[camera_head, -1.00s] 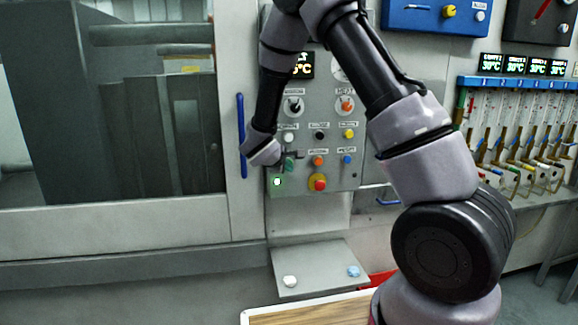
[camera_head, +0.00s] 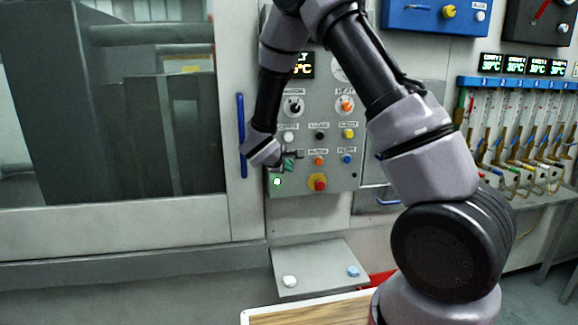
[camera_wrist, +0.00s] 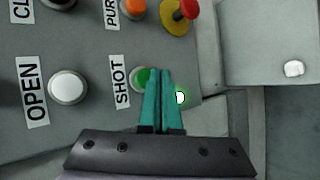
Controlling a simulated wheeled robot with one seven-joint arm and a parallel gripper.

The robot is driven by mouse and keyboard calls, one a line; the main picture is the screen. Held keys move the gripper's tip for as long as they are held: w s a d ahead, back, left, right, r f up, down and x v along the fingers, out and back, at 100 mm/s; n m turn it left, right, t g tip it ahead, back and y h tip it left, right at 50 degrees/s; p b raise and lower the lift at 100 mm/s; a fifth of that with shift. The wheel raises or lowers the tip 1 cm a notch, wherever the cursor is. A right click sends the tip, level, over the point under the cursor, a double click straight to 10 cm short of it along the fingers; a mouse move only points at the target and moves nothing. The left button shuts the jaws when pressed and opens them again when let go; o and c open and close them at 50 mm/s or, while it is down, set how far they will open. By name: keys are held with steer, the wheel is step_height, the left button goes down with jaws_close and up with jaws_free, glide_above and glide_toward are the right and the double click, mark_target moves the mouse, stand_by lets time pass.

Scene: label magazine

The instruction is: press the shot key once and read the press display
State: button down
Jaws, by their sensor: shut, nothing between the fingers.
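The green shot key (camera_wrist: 141,78) sits beside its SHOT label (camera_wrist: 122,82) in the wrist view, partly covered by my gripper. My gripper (camera_wrist: 160,72) has its two teal fingers together and empty, with the tips at the right side of the key. I cannot tell whether they touch it. In the head view my gripper (camera_head: 290,165) is at the lower left of the grey control panel (camera_head: 340,180), over the shot key's area. The press display (camera_head: 304,64) is partly hidden by my arm; only "LT" and "°C" with part of a digit show.
A lit lamp (camera_wrist: 180,97) is just right of my fingers. The white OPEN key (camera_wrist: 68,87), orange purge key (camera_wrist: 133,8) and red emergency knob (camera_wrist: 188,8) are close by. A blue door handle (camera_head: 241,135) stands left of the panel; a small shelf (camera_head: 318,273) is below.

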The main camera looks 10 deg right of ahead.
steer(key=shift+w, duration=0.4)
steer(key=shift+w, duration=0.45)
stand_by(0.6)
steer(key=shift+s, duration=0.9)
steer(key=s, duration=0.5)
stand_by(0.3)
stand_by(0.4)
